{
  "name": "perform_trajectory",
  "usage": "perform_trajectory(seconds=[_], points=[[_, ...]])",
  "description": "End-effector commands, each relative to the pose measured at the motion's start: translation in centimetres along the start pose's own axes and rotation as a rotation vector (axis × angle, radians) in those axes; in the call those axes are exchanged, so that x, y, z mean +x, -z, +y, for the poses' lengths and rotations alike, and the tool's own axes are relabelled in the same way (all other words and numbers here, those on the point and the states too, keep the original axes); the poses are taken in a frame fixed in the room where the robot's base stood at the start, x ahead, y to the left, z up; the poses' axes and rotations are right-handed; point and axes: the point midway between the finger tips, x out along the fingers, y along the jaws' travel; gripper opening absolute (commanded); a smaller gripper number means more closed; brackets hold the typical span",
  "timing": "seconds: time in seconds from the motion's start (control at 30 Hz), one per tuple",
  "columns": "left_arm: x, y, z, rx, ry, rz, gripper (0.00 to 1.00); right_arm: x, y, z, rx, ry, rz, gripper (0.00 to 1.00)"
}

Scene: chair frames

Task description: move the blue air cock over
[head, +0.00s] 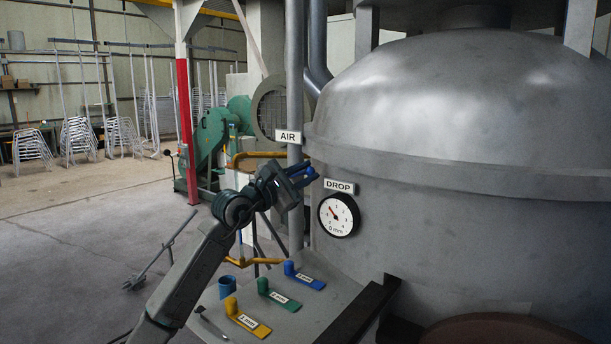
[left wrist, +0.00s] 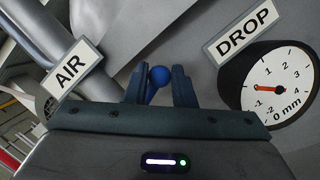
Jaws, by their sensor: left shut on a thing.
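The blue air cock (head: 311,171) is at the grey pipe below the AIR sign, beside the big metal vessel. Its round blue knob (left wrist: 159,75) shows between the fingers in the left wrist view. My left gripper (head: 303,176) is shut on the cock's handle; its two dark fingers (left wrist: 158,88) flank the blue part. The fingers and wrist hide most of the cock, so its exact angle cannot be told. My right gripper is not in view.
The AIR sign (head: 288,137), DROP sign (head: 339,186) and a dial gauge (head: 339,215) sit close by. The vessel (head: 450,130) fills the right. Below, a sloped panel (head: 308,310) carries yellow, green and blue tagged pieces. Open floor lies left.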

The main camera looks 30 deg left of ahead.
Motion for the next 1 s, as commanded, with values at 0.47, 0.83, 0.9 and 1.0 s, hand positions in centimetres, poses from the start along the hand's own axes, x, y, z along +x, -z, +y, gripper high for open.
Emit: perform_trajectory(seconds=[0.47, 0.83, 0.9, 1.0], points=[[0.2, -0.7, 2.2, 0.001, -0.002, 0.003, 0.1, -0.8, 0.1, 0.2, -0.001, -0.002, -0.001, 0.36], [0.2, -0.8, 2.8, 0.001, -0.001, 0.001, 0.1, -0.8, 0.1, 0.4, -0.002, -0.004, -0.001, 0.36], [0.3, -0.8, 3.2, 0.002, -0.002, 0.001, 0.1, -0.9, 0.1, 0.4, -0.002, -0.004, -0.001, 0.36], [0.3, -0.8, 3.9, 0.002, -0.002, 0.001, 0.1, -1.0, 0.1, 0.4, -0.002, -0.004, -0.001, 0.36]])
